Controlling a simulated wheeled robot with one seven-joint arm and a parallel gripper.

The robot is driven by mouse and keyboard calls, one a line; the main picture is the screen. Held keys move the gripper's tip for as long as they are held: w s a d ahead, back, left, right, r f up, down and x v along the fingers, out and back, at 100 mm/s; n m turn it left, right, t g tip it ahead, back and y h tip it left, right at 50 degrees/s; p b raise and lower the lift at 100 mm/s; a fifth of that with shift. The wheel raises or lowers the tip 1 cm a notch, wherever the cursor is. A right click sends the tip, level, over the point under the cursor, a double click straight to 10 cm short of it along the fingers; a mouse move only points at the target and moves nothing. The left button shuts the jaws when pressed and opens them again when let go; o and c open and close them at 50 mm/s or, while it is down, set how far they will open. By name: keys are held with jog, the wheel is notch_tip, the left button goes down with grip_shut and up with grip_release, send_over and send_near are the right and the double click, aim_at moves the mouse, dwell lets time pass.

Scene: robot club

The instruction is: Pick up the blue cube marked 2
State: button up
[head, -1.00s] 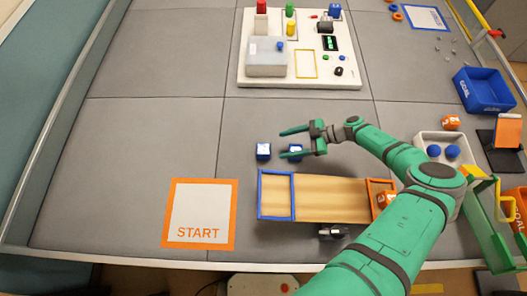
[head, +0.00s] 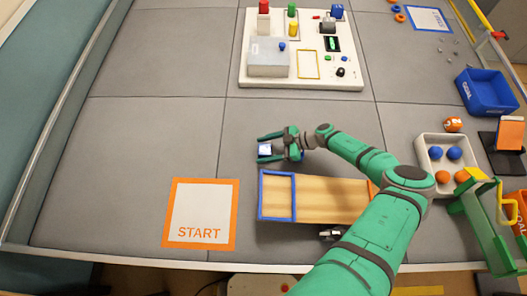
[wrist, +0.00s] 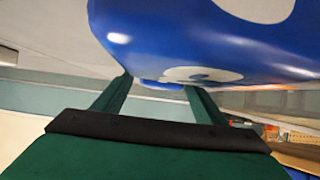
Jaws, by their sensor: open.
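A blue cube with a pale top (head: 265,150) is on the grey mat in the head view, above the wooden tray's blue-framed end. My gripper (head: 262,147) is open, with its two green fingers on either side of this cube. In the wrist view, a blue surface with white markings (wrist: 190,35) looms very close above and between the fingers (wrist: 158,100). I cannot read a number on it.
The wooden tray (head: 325,200) lies just below my gripper, partly covered by my arm. The START square (head: 200,213) is at lower left. A white panel with buttons (head: 300,80) stands at the back. A blue bin (head: 487,92) and a white ball tray (head: 430,140) are at right.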

jog(key=shift+d, duration=0.15)
jog(key=shift+c, duration=1.1)
jog(key=shift+s, duration=0.1)
jog(key=c, duration=0.9)
jog(key=shift+r, duration=0.1)
